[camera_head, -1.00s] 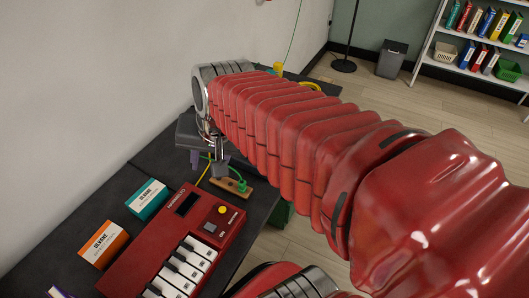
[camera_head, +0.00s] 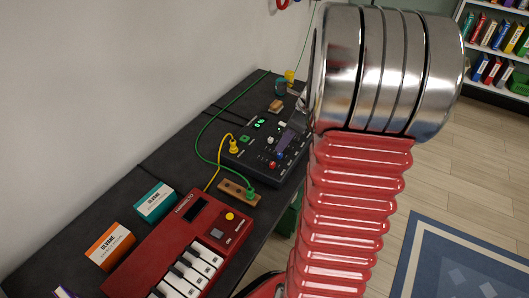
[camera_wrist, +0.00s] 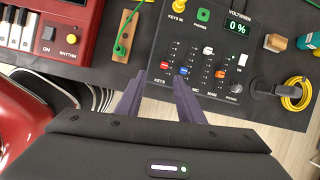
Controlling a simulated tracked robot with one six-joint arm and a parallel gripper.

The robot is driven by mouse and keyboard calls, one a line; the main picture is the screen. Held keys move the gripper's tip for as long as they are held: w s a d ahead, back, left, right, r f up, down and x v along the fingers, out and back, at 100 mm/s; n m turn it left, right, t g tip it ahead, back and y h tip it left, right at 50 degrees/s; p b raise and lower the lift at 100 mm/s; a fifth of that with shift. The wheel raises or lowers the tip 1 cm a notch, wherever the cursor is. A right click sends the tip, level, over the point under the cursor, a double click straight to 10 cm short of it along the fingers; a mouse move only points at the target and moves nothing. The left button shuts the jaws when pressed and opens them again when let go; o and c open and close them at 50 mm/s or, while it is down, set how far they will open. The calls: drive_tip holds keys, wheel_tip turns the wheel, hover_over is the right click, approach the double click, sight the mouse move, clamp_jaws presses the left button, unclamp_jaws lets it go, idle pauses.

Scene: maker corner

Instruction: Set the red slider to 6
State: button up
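The dark mixer (camera_head: 268,160) stands on the black table; it also fills the upper middle of the wrist view (camera_wrist: 192,38). Its red slider (camera_wrist: 165,65) is the leftmost cap, above the KEYS label, and shows as a small red cap in the head view (camera_head: 272,166). A blue slider (camera_wrist: 184,71) sits right beside it. A reddish-orange slider (camera_wrist: 220,74) is farther right. The display (camera_wrist: 237,27) reads 0 %. My gripper (camera_wrist: 160,76) is open and empty, its two purple fingers pointing at the red slider's area. I cannot tell its height.
A red keyboard (camera_head: 180,245) stands left of the mixer, with a wooden block (camera_head: 238,193) between them. Green and yellow cables (camera_head: 233,147) run to the mixer. In the wrist view, a coiled yellow cable (camera_wrist: 298,93) lies at the right. Teal and orange boxes (camera_head: 155,202) sit by the wall.

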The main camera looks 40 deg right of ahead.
sight(273, 163)
drive_tip(key=shift+s+d+f+m, duration=0.1)
drive_tip(key=shift+d+f+m, duration=0.2)
drive_tip(key=shift+d+m, duration=0.15)
drive_tip(key=shift+s+d+f+m, duration=0.1)
drive_tip(key=shift+d+f+m, duration=0.2)
drive_tip(key=shift+d, duration=0.2)
drive_tip(key=x, duration=1.3)
drive_tip(key=shift+w+a+f, duration=0.15)
drive_tip(key=shift+w+f, duration=0.1)
drive_tip(key=shift+f, duration=0.05)
clamp_jaws()
